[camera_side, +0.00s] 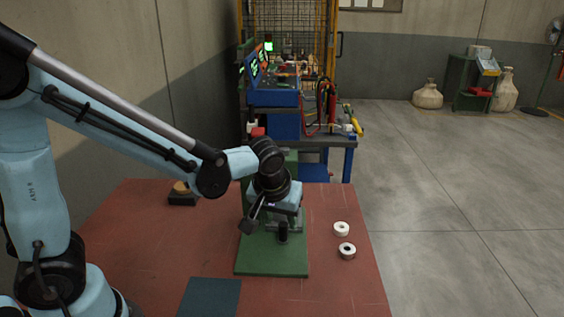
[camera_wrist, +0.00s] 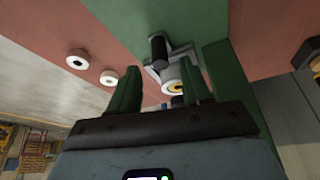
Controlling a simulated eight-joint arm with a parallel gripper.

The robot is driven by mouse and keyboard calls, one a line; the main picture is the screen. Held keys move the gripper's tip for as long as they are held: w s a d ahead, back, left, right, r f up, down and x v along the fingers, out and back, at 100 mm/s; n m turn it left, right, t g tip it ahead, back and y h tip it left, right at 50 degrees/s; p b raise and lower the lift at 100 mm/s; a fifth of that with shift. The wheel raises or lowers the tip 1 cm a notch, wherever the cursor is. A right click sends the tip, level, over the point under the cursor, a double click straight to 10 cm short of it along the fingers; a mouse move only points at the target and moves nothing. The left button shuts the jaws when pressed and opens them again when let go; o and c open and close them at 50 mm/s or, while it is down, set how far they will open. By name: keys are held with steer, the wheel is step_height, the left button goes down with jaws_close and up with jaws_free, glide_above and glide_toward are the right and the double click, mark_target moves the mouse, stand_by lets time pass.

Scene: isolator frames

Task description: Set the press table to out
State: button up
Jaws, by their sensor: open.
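The green press base plate (camera_side: 272,262) lies on the red-brown bench in the side view, with the press column mostly hidden behind my arm. A grey piece I take for the press table (camera_side: 296,224) sits above the base, with an upright black knob (camera_side: 283,237) at its front. In the wrist view the grey piece (camera_wrist: 181,49) and black knob (camera_wrist: 158,48) lie beyond the fingertips, and a white ring with a yellowish centre (camera_wrist: 176,87) shows between the fingers. My gripper (camera_wrist: 159,68) is open, its green fingers apart with nothing held. Contact cannot be told.
Two white rings (camera_side: 341,229) (camera_side: 347,251) lie on the bench right of the press. A dark block with a tan top (camera_side: 182,194) stands at the back left. A dark flat plate (camera_side: 209,297) lies at the front. The bench (camera_side: 140,240) is otherwise largely clear.

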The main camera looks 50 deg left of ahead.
mark_target(282, 225)
steer(key=shift+x, duration=2.5)
jaws_close()
